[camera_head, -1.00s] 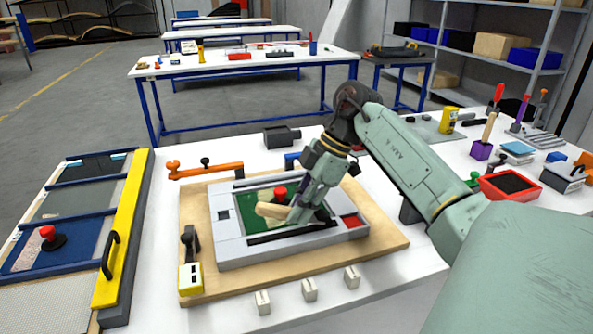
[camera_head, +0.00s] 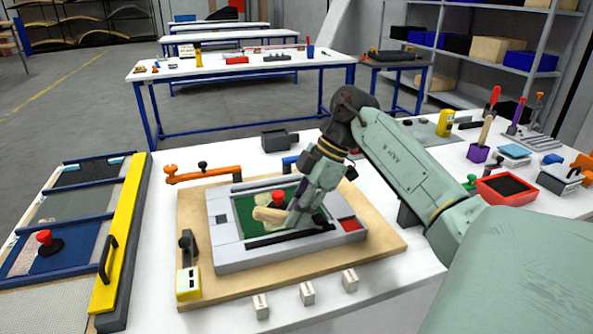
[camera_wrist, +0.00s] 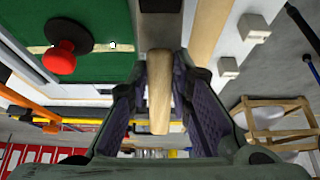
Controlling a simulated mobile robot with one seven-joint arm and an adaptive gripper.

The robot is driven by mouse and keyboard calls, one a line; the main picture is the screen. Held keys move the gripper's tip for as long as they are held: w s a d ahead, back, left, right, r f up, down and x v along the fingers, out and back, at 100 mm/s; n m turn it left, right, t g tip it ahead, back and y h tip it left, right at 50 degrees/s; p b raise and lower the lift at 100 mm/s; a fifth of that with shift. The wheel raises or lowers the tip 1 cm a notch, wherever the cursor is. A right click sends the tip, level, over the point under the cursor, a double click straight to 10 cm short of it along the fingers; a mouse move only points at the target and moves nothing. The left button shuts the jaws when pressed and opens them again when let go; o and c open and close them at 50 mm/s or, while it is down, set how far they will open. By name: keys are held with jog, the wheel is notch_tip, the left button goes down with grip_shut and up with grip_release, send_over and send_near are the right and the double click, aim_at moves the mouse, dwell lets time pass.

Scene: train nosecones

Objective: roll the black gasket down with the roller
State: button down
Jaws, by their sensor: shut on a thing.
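The grey panel (camera_head: 228,260) with a green recess (camera_head: 243,205) lies on a wooden board. The black gasket (camera_head: 262,243) is a dark strip along the near side of the recess. My gripper (camera_head: 296,214) is low over the right part of the recess, beside the gasket. It is shut on the roller, whose pale wooden handle (camera_head: 268,215) sticks out to the left. In the wrist view the handle (camera_wrist: 159,95) is between my gripper's fingers (camera_wrist: 160,110). The roller's head is mostly hidden, so I cannot tell whether it touches the gasket.
A red knob (camera_head: 278,196) stands in the recess behind the handle. A yellow-based clamp (camera_head: 189,280) is at the board's left, an orange clamp (camera_head: 205,175) behind it. Several small white blocks (camera_head: 307,293) line the front. A red tray (camera_head: 507,187) is at right.

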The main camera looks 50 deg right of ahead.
dwell(0.5)
jog(key=shift+s+d+r+p, duration=0.1)
jog(key=shift+d+p, duration=0.1)
jog(key=shift+p, duration=0.1)
jog(key=shift+s+d, duration=0.4)
jog(key=shift+d, duration=0.25)
jog(key=shift+s+d, duration=0.1)
jog(key=shift+f, duration=0.2)
dwell(0.9)
jog(key=shift+r, duration=0.2)
notch_tip(320, 180, up, 6)
dwell(0.9)
